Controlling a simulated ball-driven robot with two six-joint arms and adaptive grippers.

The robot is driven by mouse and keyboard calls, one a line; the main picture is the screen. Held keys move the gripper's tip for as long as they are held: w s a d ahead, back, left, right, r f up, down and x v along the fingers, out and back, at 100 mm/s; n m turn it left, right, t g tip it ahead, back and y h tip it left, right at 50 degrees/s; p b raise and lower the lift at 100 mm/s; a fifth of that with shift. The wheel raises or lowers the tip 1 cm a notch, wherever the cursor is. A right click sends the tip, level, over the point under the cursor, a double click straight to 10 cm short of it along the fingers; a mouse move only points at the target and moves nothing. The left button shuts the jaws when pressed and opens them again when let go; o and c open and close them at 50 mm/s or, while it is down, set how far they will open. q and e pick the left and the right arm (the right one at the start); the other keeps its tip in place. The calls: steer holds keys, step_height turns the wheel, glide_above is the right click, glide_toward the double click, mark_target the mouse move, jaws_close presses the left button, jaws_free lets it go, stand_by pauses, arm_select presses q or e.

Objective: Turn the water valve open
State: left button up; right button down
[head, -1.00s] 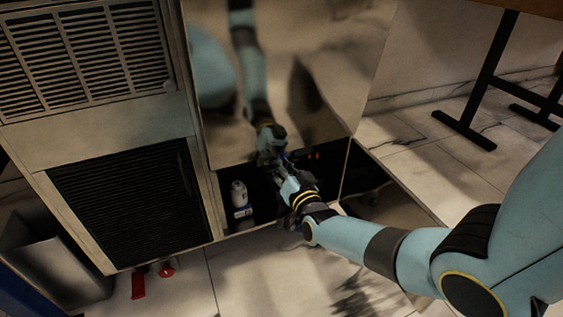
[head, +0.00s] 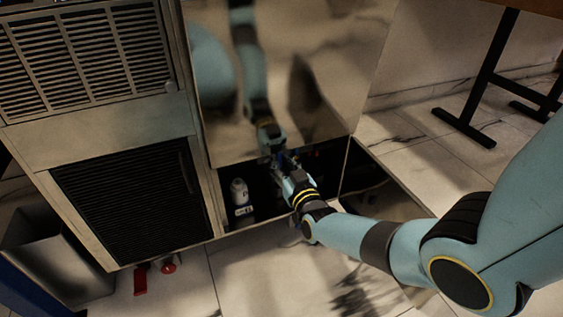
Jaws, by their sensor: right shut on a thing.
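My right gripper (head: 285,168) reaches into the dark opening below the shiny panel, and its arm comes in from the right. Its jaws are shut on a small part at the back of the opening, apparently the water valve (head: 289,155). Only a little blue shows there; the fingers and the shadow hide the rest, so I cannot tell how far the valve is turned. My left gripper is not in view.
The shiny panel (head: 330,95) above the opening mirrors my arm. A white bottle (head: 239,190) stands inside, left of my gripper. A dark vent grille (head: 130,205), a grey bin (head: 55,255) and red objects (head: 141,280) are at left. A table leg (head: 490,80) stands at upper right.

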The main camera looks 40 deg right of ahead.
steer(key=shift+f, duration=0.1)
steer(key=c, duration=1.6)
jaws_free()
steer(key=shift+o, duration=0.2)
steer(key=v, duration=1.2)
steer(key=shift+s, duration=0.1)
